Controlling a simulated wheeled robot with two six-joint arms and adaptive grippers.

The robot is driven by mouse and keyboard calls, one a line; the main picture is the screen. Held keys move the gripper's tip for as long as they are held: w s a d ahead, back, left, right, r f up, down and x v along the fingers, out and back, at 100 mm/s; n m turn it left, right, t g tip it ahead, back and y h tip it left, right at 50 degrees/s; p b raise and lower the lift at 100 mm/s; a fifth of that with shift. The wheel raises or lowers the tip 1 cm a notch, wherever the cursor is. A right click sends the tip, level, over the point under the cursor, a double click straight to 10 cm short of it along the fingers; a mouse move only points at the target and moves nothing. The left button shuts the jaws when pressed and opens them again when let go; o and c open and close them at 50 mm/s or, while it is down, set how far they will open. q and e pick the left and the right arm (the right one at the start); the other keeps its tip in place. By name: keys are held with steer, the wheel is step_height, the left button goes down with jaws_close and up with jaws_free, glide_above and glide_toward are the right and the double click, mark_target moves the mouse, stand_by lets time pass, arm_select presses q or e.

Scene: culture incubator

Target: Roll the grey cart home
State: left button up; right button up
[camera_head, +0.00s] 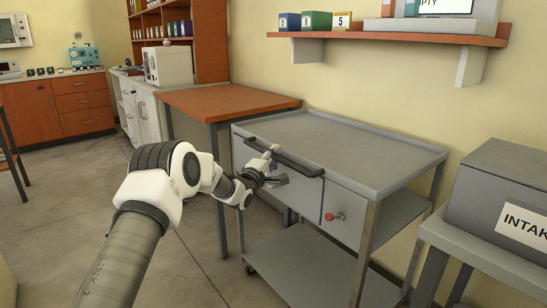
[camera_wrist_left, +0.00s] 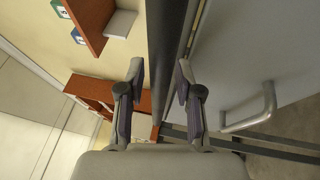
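The grey cart (camera_head: 350,138) stands right of centre in the head view, with a flat bare top, a lower shelf and a dark push bar (camera_head: 300,167) along its front. My left gripper (camera_head: 272,167) is at the left part of this bar. In the left wrist view the dark bar (camera_wrist_left: 166,40) runs between the two fingers of my left gripper (camera_wrist_left: 158,85). The fingers stand apart, one on each side, and look open; I cannot tell whether either touches the bar. A metal loop handle (camera_wrist_left: 262,112) shows to the right. My right gripper is not in view.
A red-knobbed front panel (camera_head: 334,216) is on the cart. A table with an orange-brown top (camera_head: 228,99) stands close at the cart's left. A grey box marked INTAKE (camera_head: 505,190) sits on a stand at right. A wall shelf (camera_head: 390,38) hangs above. Floor at left (camera_head: 60,210) is clear.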

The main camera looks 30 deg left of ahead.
arm_select(q)
steer(key=shift+w+f, duration=0.1)
steer(key=shift+s+a, duration=0.1)
steer(key=shift+s, duration=0.45)
steer(key=s+f, duration=0.2)
steer(key=s, duration=0.8)
steer(key=shift+s+d, duration=0.2)
steer(key=shift+s, duration=0.2)
steer(key=shift+f, duration=0.2)
